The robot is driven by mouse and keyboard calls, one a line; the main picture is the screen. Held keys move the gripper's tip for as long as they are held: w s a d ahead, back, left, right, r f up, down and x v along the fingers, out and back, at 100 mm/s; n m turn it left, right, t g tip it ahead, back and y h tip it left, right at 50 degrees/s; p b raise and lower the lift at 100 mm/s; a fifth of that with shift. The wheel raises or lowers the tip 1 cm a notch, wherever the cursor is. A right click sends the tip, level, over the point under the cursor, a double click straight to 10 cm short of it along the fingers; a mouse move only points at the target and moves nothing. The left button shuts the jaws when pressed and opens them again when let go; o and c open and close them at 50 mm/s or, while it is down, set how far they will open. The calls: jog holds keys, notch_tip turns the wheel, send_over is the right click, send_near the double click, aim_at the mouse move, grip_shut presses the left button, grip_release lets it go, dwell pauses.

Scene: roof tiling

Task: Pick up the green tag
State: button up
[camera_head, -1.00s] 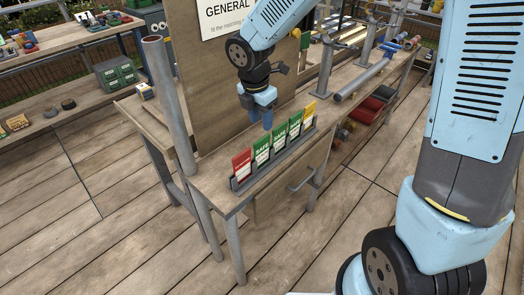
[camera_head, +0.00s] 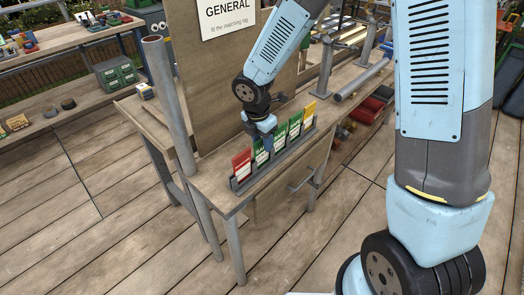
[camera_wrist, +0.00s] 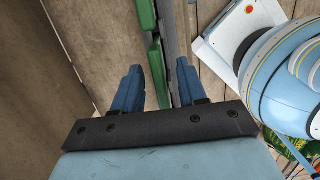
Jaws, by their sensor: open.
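A grey rack (camera_head: 240,184) on the workbench holds several upright tags in a row. A red tag (camera_head: 242,164) stands at the near left end and a yellow tag (camera_head: 309,113) at the far right end. Green tags (camera_head: 295,125) stand between them, the nearest (camera_head: 260,154) beside the red one. My gripper (camera_head: 268,144) is down at the row by the nearer green tags and partly covers them. In the wrist view, its two blue fingers (camera_wrist: 160,78) are apart, with a green tag edge (camera_wrist: 157,70) between them. I cannot tell whether they touch it.
A board with a GENERAL sign (camera_head: 229,14) stands upright behind the rack. A grey post (camera_head: 168,105) rises at the bench's left corner. Pipes and stands (camera_head: 361,80) lie farther along the bench. The deck floor (camera_head: 120,220) at front left is clear.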

grip_shut()
dwell(0.3)
jog(key=shift+r, duration=0.15)
notch_tip(320, 180, up, 18)
dwell(0.6)
